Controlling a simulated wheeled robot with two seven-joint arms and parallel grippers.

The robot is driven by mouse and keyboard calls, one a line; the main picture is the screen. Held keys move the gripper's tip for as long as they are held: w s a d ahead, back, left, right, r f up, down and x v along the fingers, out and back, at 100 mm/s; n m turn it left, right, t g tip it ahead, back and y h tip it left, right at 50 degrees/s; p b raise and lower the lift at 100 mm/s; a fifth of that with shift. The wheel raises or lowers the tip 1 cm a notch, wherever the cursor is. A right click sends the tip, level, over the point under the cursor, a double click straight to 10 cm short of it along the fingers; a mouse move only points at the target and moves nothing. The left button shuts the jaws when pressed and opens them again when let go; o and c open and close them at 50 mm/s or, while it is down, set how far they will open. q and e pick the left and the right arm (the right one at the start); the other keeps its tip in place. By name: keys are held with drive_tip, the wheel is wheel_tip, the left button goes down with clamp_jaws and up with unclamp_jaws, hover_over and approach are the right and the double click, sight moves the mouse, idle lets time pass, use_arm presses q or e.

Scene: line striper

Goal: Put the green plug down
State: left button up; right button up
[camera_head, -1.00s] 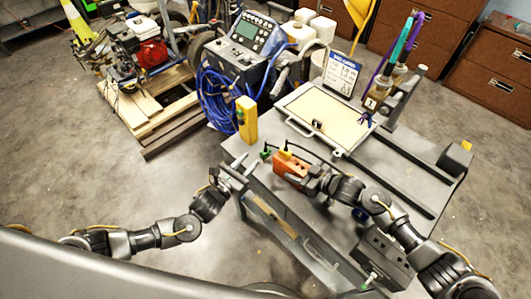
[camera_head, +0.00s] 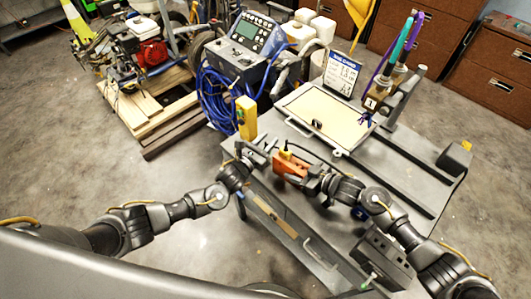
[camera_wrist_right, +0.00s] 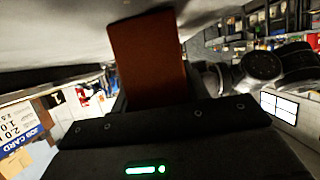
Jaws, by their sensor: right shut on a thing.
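An orange block-shaped device (camera_head: 291,166) with a yellow part (camera_head: 285,154) on top is above the near left part of the grey workbench. My right gripper (camera_head: 311,180) is shut on it from the right. In the right wrist view the orange device (camera_wrist_right: 148,58) stands up from the jaws as a dark orange slab. My left gripper (camera_head: 264,150) is at the device's left end, close to it. Its fingers are small and dark here, so their opening is unclear. I cannot make out the green plug now; the left gripper covers the place where green showed before.
The workbench (camera_head: 400,200) carries a pale board (camera_head: 325,117) with a handle, a job card (camera_head: 341,74) and standing tools. A yellow post-like box (camera_head: 246,118) stands at its left corner, close behind my left gripper. A blue-hosed machine (camera_head: 238,68) stands behind.

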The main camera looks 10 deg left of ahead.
use_arm(q)
drive_tip(key=shift+w+d, duration=0.2)
drive_tip(key=shift+w, duration=0.15)
clamp_jaws()
wheel_tip(320, 180, up, 10)
idle(0.7)
